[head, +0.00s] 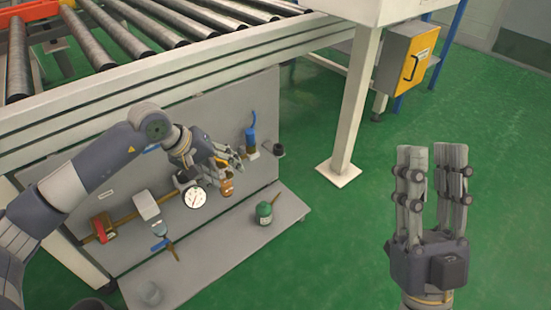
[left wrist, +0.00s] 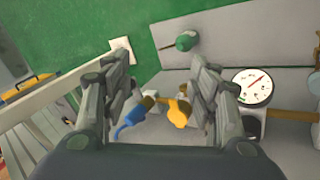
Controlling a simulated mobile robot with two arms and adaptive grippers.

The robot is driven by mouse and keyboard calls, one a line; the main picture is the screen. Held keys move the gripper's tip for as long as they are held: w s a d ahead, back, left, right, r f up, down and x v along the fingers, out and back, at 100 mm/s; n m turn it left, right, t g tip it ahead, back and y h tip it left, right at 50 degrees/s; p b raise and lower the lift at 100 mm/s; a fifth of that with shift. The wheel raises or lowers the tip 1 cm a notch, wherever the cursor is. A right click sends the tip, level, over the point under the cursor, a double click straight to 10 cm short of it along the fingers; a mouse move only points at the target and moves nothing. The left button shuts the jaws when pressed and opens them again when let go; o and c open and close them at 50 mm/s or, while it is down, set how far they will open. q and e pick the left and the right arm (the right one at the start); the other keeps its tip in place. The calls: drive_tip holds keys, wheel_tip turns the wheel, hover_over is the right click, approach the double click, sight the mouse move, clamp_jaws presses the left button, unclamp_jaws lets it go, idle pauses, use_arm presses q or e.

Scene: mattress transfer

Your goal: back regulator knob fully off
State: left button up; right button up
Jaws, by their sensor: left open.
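The regulator sits on a grey panel, with a round white pressure gauge (head: 194,197) and an orange-brown knob (head: 226,187) to its right. My left gripper (head: 229,160) is open and empty, just above the knob in the head view. In the left wrist view the orange knob (left wrist: 180,112) shows between the open fingers (left wrist: 162,70), nearer the right finger, and the gauge (left wrist: 252,86) lies right of them. I cannot tell whether a finger touches the knob. My right gripper (head: 431,165) is open and empty, raised over the green floor, away from the panel.
A blue-handled valve (head: 250,138) stands right of the knob; its blue handle (left wrist: 130,117) is also between the fingers in the wrist view. A green item (head: 264,211) rests on the lower plate. A red-handled part (head: 103,227) is at left. A white post (head: 355,110) stands right of the panel.

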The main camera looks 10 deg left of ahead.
use_arm(q)
drive_tip(key=d+r+n+h+p, duration=0.1)
drive_tip(key=d+r+n+h, duration=0.2)
drive_tip(key=d, duration=0.4)
drive_tip(key=s+d+r+n+t+h+p, duration=0.1)
drive_tip(key=d+r+n+h+p, duration=0.1)
drive_tip(key=d, duration=0.4)
drive_tip(key=shift+s+d+r+n+h, duration=0.3)
drive_tip(key=shift+r+n+h, duration=0.4)
drive_tip(key=shift+h, duration=0.4)
drive_tip(key=shift+f, duration=0.15)
